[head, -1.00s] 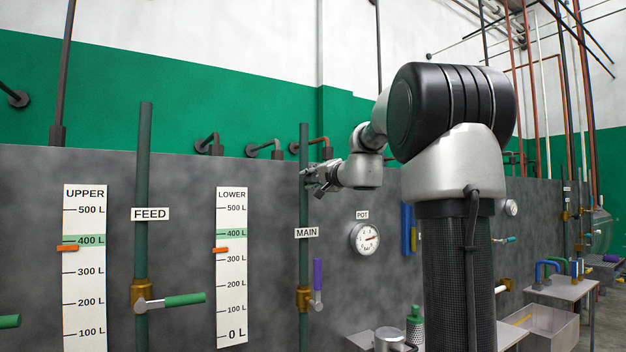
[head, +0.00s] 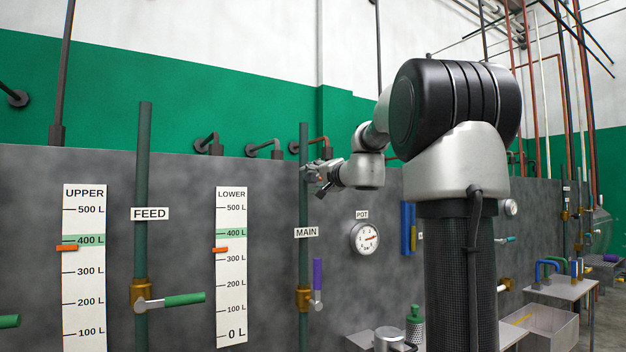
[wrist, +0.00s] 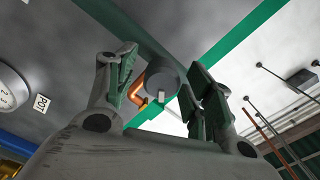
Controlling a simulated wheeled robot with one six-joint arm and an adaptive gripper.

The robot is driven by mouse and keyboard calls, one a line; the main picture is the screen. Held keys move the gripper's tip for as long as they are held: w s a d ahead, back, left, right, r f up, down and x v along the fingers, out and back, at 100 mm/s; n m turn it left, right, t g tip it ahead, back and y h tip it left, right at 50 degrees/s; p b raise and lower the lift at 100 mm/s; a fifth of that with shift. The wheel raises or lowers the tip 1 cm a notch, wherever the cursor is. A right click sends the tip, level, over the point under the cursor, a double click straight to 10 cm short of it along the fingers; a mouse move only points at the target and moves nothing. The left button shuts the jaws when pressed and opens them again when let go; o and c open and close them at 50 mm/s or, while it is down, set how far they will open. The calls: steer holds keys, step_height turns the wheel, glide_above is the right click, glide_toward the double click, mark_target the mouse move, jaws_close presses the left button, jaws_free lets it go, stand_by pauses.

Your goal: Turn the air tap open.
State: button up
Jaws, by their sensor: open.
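No label in view reads "air", so I cannot tell which tap is the air tap. A valve with a green lever (head: 184,299) sits on the FEED pipe (head: 142,200), its lever level. A valve with an upright purple lever (head: 317,274) sits on the MAIN pipe (head: 304,262). A teal-handled tap (head: 508,239) shows farther right, partly behind my arm. My gripper (head: 312,178) is high by the MAIN pipe, above the purple lever. In the wrist view its fingers (wrist: 158,82) are spread and hold nothing; a dark round pipe end and an orange elbow show beyond them.
A grey panel (head: 255,170) carries UPPER (head: 84,285) and LOWER (head: 231,290) gauges and a POT dial (head: 364,238). Pipe elbows stick up along the panel's top.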

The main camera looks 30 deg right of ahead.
steer(key=s, duration=1.1)
steer(key=shift+s+d, duration=0.15)
steer(key=s+a+f+n+g+y, duration=0.15)
steer(key=s+f+g, duration=0.3)
steer(key=f, duration=0.45)
steer(key=s+a+f+n+g, duration=0.25)
steer(key=s+f, duration=0.25)
steer(key=f, duration=0.5)
steer(key=s+a+f+n+g+h, duration=0.1)
steer(key=s+a+f+n+g, duration=0.2)
steer(key=s+f, duration=0.3)
steer(key=s+a+f+n+g+h, duration=0.1)
steer(key=s+a+f+n+g, duration=0.2)
steer(key=s, duration=0.9)
steer(key=shift+s+a+f+n+g, duration=0.25)
steer(key=shift+s+f+n+g, duration=0.15)
steer(key=shift+f+n, duration=1.2)
